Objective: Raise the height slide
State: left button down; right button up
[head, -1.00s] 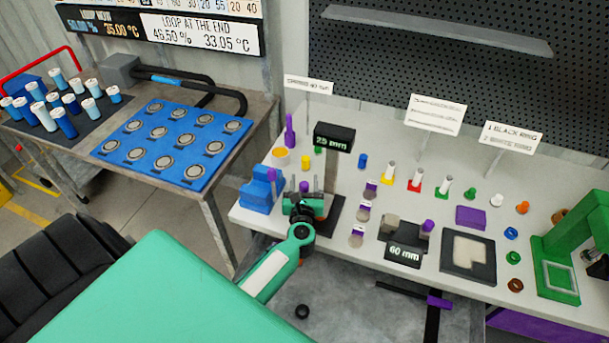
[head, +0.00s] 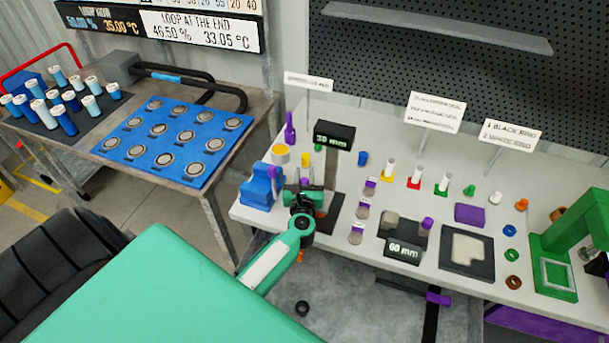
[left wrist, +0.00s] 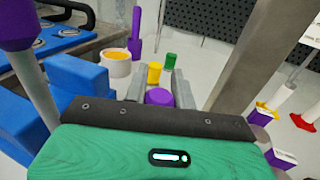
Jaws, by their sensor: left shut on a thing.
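The height slide's upright stand (head: 333,165) carries a black display (head: 334,134) that appears to read 30 mm. A grey post of the stand also shows in the left wrist view (left wrist: 234,55). My left gripper (head: 304,192) is in front of the stand, just left of its post. It is shut on a purple knob (left wrist: 159,97), which sits between its two grey fingers in the left wrist view. The knob's attachment to the slide is hidden behind my gripper. My right gripper is not in view.
A blue block (head: 260,187) stands close on the left of my left gripper. A white cup with yellow content (head: 281,153) and a purple-handled tool (head: 290,130) are behind it. A second gauge (head: 404,250) reads 60 mm. A green press (head: 560,245) stands far right.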

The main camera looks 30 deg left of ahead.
pick_arm(q)
notch_tip(320, 180, up, 11)
jog(key=p, duration=0.6)
jog(key=shift+f+p, duration=0.15)
jog(key=shift+p, duration=0.25)
jog(key=shift+w+a, duration=0.1)
jog(key=c, duration=1.2)
grip_release()
jog(key=shift+o, duration=0.2)
